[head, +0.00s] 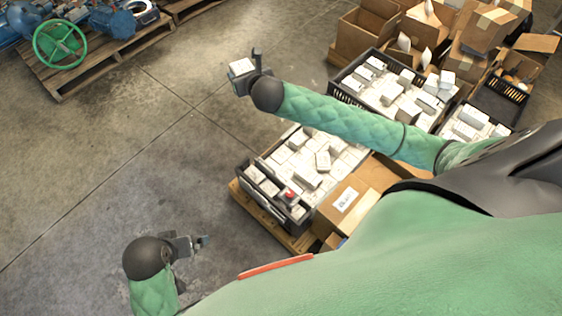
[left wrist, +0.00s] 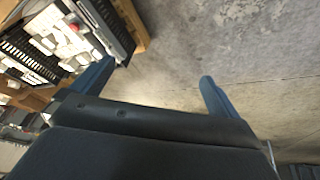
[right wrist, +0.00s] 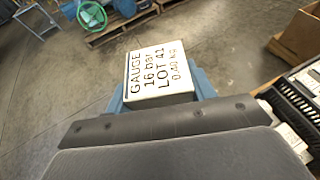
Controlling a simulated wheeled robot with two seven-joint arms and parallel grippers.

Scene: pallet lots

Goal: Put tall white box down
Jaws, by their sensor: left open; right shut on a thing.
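A tall white box (right wrist: 158,70) is between the fingers of my right gripper (head: 249,77). In the right wrist view its top face reads "GAUGE 16 bar LOT 41" with a further line below; its lower part is hidden. In the head view the white box (head: 241,67) is held above bare floor, left of the crates. My right gripper is shut on it. My left gripper (head: 200,243) is open and empty over bare floor at the lower left. Its parted fingers show in the left wrist view (left wrist: 155,85).
A black crate of white boxes (head: 262,196) stands on a pallet (head: 236,192), with a red item inside. More crates (head: 345,92) and cardboard boxes (head: 366,32) are at upper right. A pallet (head: 75,78) with a green handwheel (head: 60,44) is at upper left. Floor between is clear.

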